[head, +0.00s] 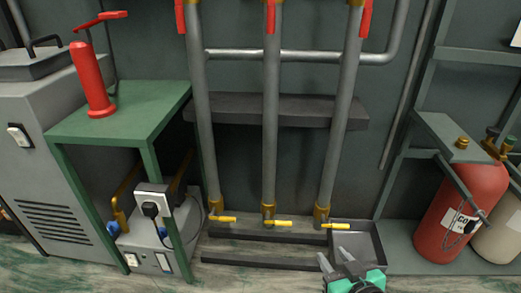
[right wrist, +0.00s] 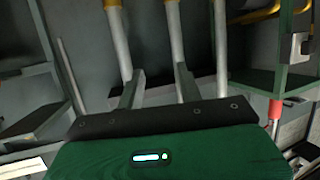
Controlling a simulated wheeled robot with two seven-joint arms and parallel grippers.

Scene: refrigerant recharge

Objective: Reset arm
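My right gripper (head: 333,257) shows at the bottom of the head view, right of centre, with green parts on its body. Its two fingers are apart with nothing between them. In the right wrist view the gripper (right wrist: 160,78) also has its fingers spread and empty, with grey pipes beyond them. In the head view it appears in front of a shallow dark tray (head: 372,240), and no contact with anything shows. My left gripper is not in view.
Three upright pipes (head: 270,130) carry yellow-handled valves (head: 278,223) near the floor. A red gas cylinder (head: 447,215) stands at right. At left are a green table (head: 120,112) with a red tool (head: 92,80) on it and a grey cabinet (head: 35,130).

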